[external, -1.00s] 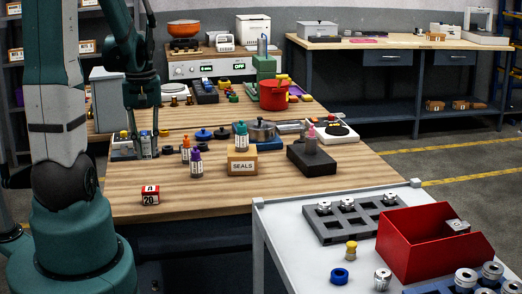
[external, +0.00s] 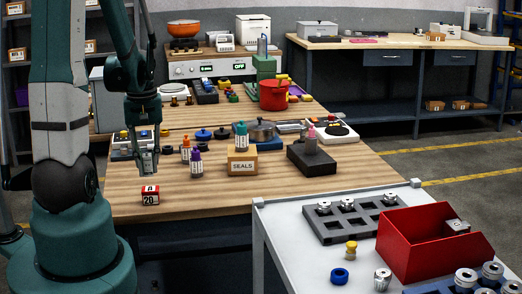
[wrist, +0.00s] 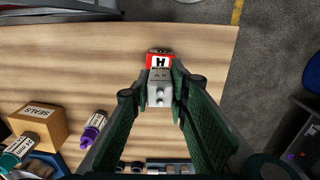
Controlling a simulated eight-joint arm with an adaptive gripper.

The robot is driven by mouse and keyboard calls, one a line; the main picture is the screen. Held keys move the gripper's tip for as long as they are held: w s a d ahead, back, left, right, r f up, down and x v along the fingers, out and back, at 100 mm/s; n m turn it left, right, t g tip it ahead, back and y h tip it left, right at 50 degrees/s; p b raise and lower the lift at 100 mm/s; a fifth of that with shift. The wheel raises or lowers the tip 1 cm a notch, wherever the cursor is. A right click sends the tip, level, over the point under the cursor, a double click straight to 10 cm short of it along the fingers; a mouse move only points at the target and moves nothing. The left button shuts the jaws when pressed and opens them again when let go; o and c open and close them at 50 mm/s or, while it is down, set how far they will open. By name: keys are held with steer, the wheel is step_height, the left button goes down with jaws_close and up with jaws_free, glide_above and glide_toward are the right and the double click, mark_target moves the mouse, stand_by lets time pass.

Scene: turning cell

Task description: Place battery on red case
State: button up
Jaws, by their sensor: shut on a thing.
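My gripper (external: 146,160) is shut on a small grey battery (wrist: 160,90) with two round terminals, seen between the green fingers in the wrist view. In the external view the fingers point down over the front left of the wooden table. A small red-and-white block (external: 150,195), marked 20, stands below and in front of my gripper. It also shows in the wrist view (wrist: 159,60), just beyond the battery. I cannot tell whether the battery touches it. A larger open red box (external: 425,250) stands on the cart at the right.
A SEALS carton (external: 242,160) and small bottles (external: 195,163) stand right of my gripper. A control box (external: 125,147) with coloured buttons is behind it. The wooden table (external: 215,200) is clear along its front. The cart holds a grey tray (external: 345,232).

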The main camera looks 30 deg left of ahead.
mark_target(149, 175)
steer(key=shift+f, duration=0.15)
steer(key=shift+f, duration=1.95)
steer(key=shift+f+b, duration=0.2)
steer(key=shift+b, duration=0.2)
steer(key=o, duration=0.9)
steer(key=shift+r, duration=0.25)
steer(key=shift+r+p, duration=0.75)
steer(key=shift+r, duration=5.2)
